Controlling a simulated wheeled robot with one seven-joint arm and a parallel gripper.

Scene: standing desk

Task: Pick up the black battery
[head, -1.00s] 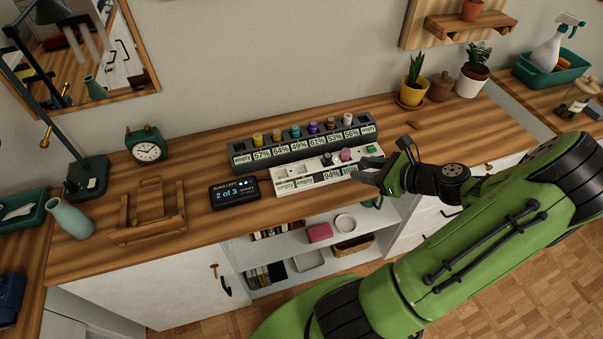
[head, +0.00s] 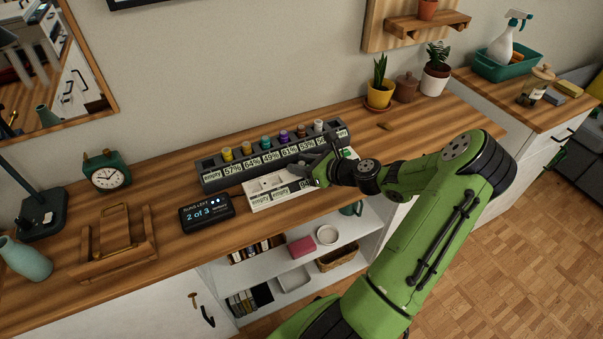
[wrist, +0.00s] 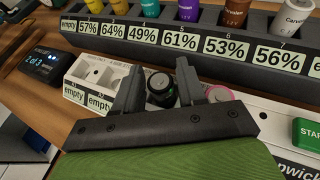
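My gripper (wrist: 160,66) is open, with one finger on each side of the black battery. I cannot tell whether either finger touches it. A pink battery (wrist: 219,94) stands just right of the right finger, partly hidden. In the head view my gripper (head: 322,166) is over the right part of the white tray (head: 262,201) and hides the black battery.
A dark rack (head: 211,184) of several coloured batteries with percentage labels stands right behind the tray. A small display (head: 207,213) reading "2 of 3" is left of the tray. A green START button (wrist: 309,132) is at the tray's right end.

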